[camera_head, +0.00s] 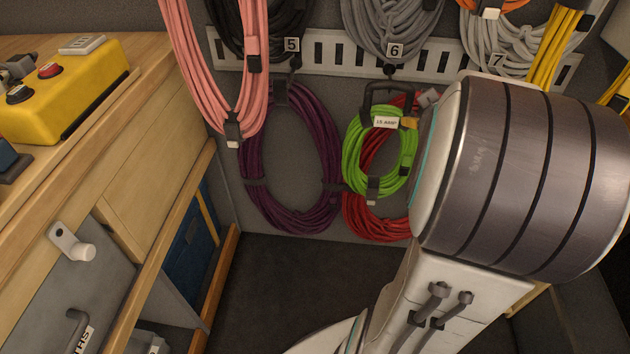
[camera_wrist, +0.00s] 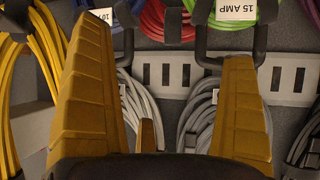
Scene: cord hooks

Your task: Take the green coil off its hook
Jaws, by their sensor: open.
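The green coil (camera_head: 352,160) hangs below the number 6 plate in the head view, with a white 15 AMP label and a black hanger loop (camera_head: 368,98) at its top. The hook it hangs from is mostly hidden behind the loop. In the upside-down wrist view, a little of the green coil (camera_wrist: 202,12) and its label show at the top edge. My gripper (camera_wrist: 165,45) is open, its two yellow fingers spread, with nothing seen held between them. The right finger overlaps the area just below the label; contact cannot be told. The head view hides my gripper behind my arm.
A red coil (camera_head: 365,222) hangs behind and below the green one. A purple coil (camera_head: 325,135) is close on its left, and a pink coil (camera_head: 190,85) further left. Grey coils hang above on the slotted rail (camera_head: 335,50). A wooden bench (camera_head: 150,90) stands at left.

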